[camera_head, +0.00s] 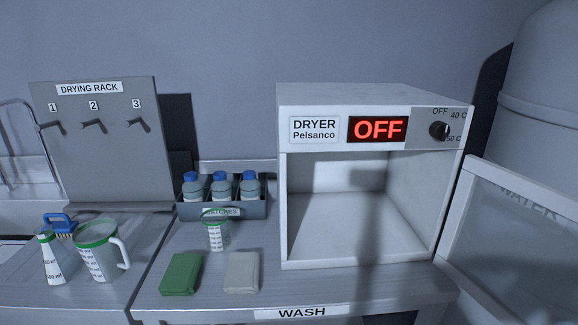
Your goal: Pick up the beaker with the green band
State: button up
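A clear beaker (216,237) with a green band at its rim and printed marks on its side stands upright on the wash counter (345,294). It is just in front of the bottle crate and behind the two folded cloths. Two other vessels with green bands stand at the left: a conical flask (54,265) and a larger jug (98,259) with a white handle. My gripper is not in view, so its state does not show.
A dark crate (251,209) holds three blue-capped bottles (220,187). A green cloth (181,274) and a grey cloth (242,272) lie near the front edge. The dryer (375,96) reads OFF, its door (510,240) open rightwards. A drying rack (105,150) and blue brush (61,222) are left.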

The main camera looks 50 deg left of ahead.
aim_at(215, 222)
jog(key=u, duration=1.55)
